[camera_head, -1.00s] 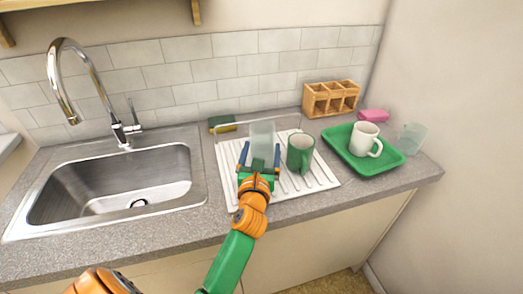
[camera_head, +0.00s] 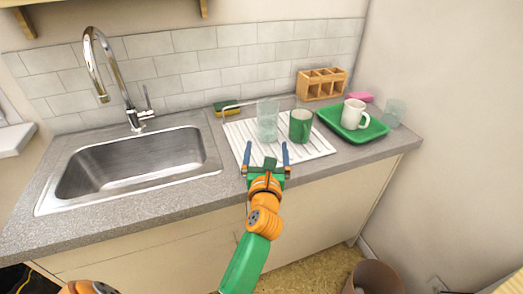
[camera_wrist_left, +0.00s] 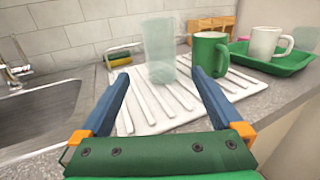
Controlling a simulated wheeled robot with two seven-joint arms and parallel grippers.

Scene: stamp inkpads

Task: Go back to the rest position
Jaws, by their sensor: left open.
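My left gripper (camera_head: 266,157) is open and empty over the front edge of the white drying rack (camera_head: 244,134). Its blue fingers also show in the left wrist view (camera_wrist_left: 163,82). A clear glass (camera_head: 267,122) stands upright on the rack beyond the fingertips, apart from them. It also shows in the left wrist view (camera_wrist_left: 160,50). A green mug (camera_head: 300,126) stands on the rack to the right of the glass. My right gripper is not in view.
A green tray (camera_head: 373,132) with a white mug (camera_head: 353,114) is at the right, a second glass (camera_head: 395,112) beside it. The steel sink (camera_head: 130,165) is at the left. A wooden caddy (camera_head: 320,84), a pink sponge (camera_head: 360,96) and a green-yellow sponge (camera_head: 227,108) line the back. A bin (camera_head: 375,278) stands below.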

